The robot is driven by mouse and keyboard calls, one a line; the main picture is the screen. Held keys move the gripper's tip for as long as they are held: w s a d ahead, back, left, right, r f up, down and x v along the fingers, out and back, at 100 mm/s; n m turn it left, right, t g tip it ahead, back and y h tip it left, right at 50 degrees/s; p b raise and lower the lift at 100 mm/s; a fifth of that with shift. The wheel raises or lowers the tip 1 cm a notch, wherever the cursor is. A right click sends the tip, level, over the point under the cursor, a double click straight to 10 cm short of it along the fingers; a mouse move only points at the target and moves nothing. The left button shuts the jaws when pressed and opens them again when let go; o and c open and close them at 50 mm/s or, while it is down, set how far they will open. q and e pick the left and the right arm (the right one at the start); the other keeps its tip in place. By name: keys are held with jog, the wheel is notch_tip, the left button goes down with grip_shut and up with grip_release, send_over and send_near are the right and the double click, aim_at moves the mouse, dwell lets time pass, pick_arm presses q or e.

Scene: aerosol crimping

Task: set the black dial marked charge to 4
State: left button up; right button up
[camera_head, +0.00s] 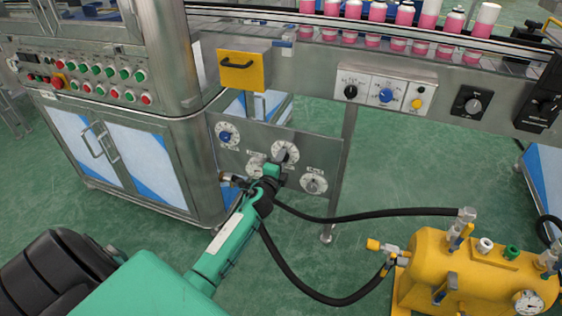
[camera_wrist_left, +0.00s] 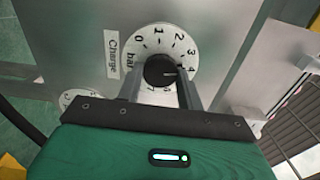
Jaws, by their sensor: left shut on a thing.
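The Charge dial has a white face (camera_wrist_left: 150,42) numbered from 0 at the left, over the top, to higher numbers at the lower right, with "bar" beside it. Its black knob (camera_wrist_left: 158,68) sits between the fingers of my left gripper (camera_wrist_left: 160,88), which is shut on it. A light mark on the knob points right, at about the 4; the exact reading is hard to tell. In the head view the dial's white face (camera_head: 290,147) shows behind my left gripper (camera_head: 283,158), which partly hides it. My right gripper is not in view.
The metal panel also bears a blue-knobbed dial (camera_head: 226,136), a grey-knobbed dial (camera_head: 314,184) and another partly hidden dial (camera_head: 256,165). Black hoses run below to a yellow tank (camera_head: 470,270). A conveyor with pink cans (camera_head: 377,12) runs above.

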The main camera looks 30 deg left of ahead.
pick_arm(q)
jog(key=shift+m, duration=1)
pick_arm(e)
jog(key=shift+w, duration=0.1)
pick_arm(q)
jog(key=shift+f, duration=0.1)
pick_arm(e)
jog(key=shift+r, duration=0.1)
pick_arm(q)
jog(key=o, duration=1)
jog(key=shift+s, duration=0.15)
jog(key=v, duration=1.3)
jog(key=shift+s+d+p, duration=0.2)
jog(key=shift+s+p, duration=0.05)
jog(key=shift+p, duration=0.15)
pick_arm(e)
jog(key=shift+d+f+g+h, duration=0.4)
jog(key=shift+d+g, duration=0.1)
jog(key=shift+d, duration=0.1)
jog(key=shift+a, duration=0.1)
